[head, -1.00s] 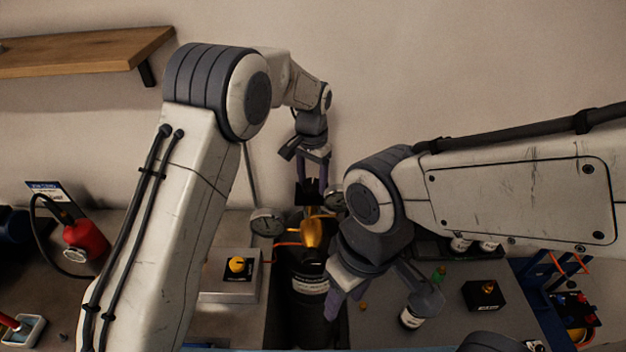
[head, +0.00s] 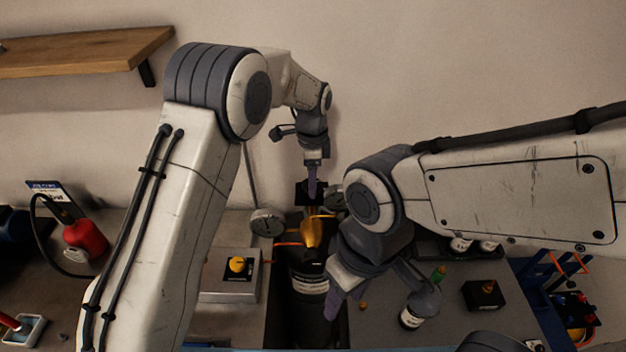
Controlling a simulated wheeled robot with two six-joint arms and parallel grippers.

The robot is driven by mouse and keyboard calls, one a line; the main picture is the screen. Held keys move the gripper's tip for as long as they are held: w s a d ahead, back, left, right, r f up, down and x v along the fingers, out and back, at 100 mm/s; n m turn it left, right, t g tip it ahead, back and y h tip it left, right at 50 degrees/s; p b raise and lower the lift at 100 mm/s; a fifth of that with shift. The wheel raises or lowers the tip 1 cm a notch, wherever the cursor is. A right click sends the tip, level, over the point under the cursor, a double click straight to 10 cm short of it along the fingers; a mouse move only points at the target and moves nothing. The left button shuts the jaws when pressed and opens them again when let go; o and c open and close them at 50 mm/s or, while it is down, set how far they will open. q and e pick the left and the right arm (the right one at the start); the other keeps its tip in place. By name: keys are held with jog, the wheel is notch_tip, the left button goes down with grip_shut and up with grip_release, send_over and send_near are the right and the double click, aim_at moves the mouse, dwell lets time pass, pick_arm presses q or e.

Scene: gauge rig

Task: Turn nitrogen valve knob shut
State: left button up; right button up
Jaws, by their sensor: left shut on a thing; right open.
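A dark gas cylinder (head: 308,290) with a white label and a gold-coloured shoulder (head: 312,235) stands upright in a gap in the bench. A black knob (head: 302,196) shows at its top, behind the shoulder. My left gripper (head: 312,187) points down from above and is shut on the black knob; its fingers are seen nearly edge-on and hide part of it. My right gripper (head: 334,298) is open and empty, pointing down just right of the cylinder, with its fingers partly overlapping in view.
A round gauge (head: 267,222) is left of the cylinder top, and another (head: 335,198) is partly behind my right arm. A box with a yellow knob (head: 237,264) stands left. A bottle (head: 411,317) and a black block (head: 484,294) stand right.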

pick_arm(q)
jog(key=m, duration=0.5)
jog(key=shift+d+r+m, duration=0.1)
jog(key=shift+m, duration=0.2)
dwell(0.4)
jog(key=o, duration=1.4)
jog(key=shift+c, duration=0.2)
